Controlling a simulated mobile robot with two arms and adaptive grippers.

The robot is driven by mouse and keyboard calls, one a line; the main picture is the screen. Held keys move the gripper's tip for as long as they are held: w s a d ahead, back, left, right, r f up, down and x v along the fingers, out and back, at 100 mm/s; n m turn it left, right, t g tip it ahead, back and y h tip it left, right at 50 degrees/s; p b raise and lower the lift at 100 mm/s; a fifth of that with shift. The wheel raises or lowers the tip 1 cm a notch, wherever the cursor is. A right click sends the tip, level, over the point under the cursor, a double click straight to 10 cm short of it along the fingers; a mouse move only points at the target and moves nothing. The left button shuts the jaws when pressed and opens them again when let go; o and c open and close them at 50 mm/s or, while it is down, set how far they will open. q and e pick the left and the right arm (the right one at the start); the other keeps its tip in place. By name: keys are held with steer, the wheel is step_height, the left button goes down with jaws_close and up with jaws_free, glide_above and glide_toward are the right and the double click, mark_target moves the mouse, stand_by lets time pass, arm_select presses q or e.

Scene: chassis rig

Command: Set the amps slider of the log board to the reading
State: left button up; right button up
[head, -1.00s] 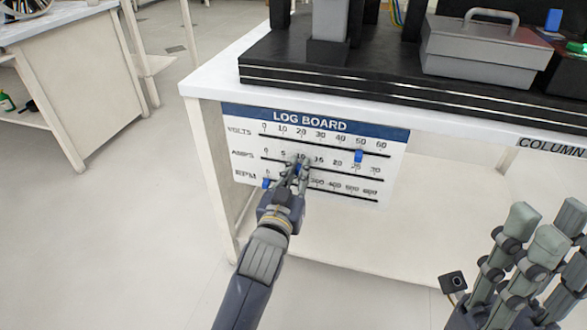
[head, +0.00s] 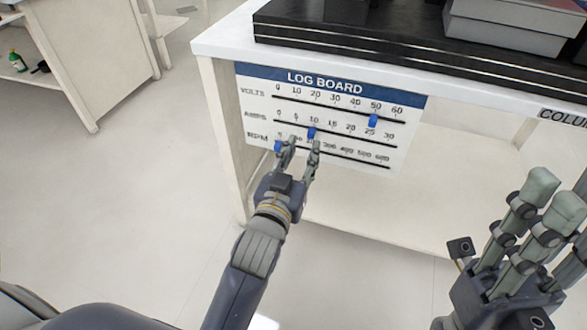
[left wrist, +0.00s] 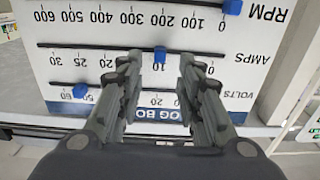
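The log board (head: 410,112) hangs on the front of the white table. The blue amps slider (head: 312,132) stands at the 10 mark; the left wrist view also shows the amps slider (left wrist: 160,53) at 10, upside down. My left gripper (head: 303,147) is open, just below and in front of the amps slider. In the left wrist view the slider shows between the spread fingers, with no contact visible. My right gripper (head: 556,204) is at the right, empty, fingers apart, partly cut off. No meter reading is visible.
The blue volts slider (head: 373,121) is at 50 and the blue rpm slider (head: 278,146) at 0. A black base (head: 400,60) with a grey box (head: 510,28) stands on the white table (head: 225,38). The floor at the left is clear.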

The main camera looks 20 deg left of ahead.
arm_select(q)
steer(key=s, duration=0.5)
steer(key=shift+s+a, duration=0.1)
steer(key=shift+s, duration=0.3)
